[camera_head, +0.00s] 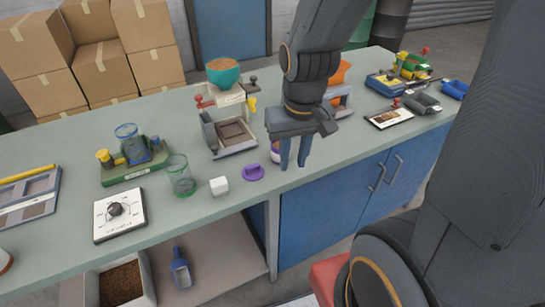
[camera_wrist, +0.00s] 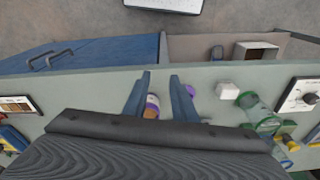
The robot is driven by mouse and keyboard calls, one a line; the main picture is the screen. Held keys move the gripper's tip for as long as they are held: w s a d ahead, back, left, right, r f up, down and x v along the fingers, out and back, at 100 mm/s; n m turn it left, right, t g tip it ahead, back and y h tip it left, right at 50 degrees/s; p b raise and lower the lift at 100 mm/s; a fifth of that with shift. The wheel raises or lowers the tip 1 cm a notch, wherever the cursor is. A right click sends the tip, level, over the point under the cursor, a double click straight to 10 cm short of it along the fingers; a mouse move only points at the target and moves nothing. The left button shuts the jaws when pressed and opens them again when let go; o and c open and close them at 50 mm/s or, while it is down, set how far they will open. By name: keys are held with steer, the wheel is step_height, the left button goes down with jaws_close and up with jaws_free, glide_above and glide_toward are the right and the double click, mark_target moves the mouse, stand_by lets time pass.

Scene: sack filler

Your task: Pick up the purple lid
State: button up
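The purple lid (camera_head: 253,172) lies flat on the grey-green bench top near its front edge. In the wrist view the lid (camera_wrist: 190,90) shows just beside one finger. My gripper (camera_head: 293,165) is open, its two blue fingers pointing down, to the right of the lid in the head view. A white and purple container (camera_head: 275,152) stands behind the fingers and is partly hidden by them. In the wrist view this container (camera_wrist: 152,106) shows between the two fingers (camera_wrist: 160,80). Nothing is seen gripped.
A white cube (camera_head: 219,186) and a green glass (camera_head: 180,175) stand left of the lid. A white dial box (camera_head: 119,214) is farther left. A scale-like stand with a teal bowl (camera_head: 223,72) is behind. The bench's front edge is close.

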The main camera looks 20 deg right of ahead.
mark_target(253, 166)
steer(key=shift+o, duration=0.5)
steer(key=w+a+m+b, duration=0.2)
steer(key=w+a+m, duration=0.2)
steer(key=w+m, duration=0.2)
steer(key=m, duration=0.2)
steer(key=shift+w+f+m+g, duration=0.2)
steer(key=shift+f+m+g, duration=0.1)
steer(key=shift+f+g, duration=0.1)
steer(key=w+a+m, duration=0.1)
steer(key=m, duration=0.1)
steer(key=w+a+m, duration=0.1)
steer(key=m, duration=0.1)
steer(key=w+a+m+b, duration=0.1)
steer(key=w+m, duration=0.1)
steer(key=shift+a+f+m+g, duration=0.15)
steer(key=shift+a+m+g, duration=0.15)
steer(key=shift+a+m, duration=0.1)
steer(key=shift+a+f, duration=0.1)
steer(key=shift+f, duration=0.35)
steer(key=shift+s+d+f+p, duration=0.15)
steer(key=shift+f+p, duration=0.3)
steer(key=shift+f, duration=1.3)
steer(key=shift+w+d+f+p, duration=0.1)
steer(key=shift+f+p, duration=0.35)
steer(key=shift+f, duration=1.25)
jaws_close()
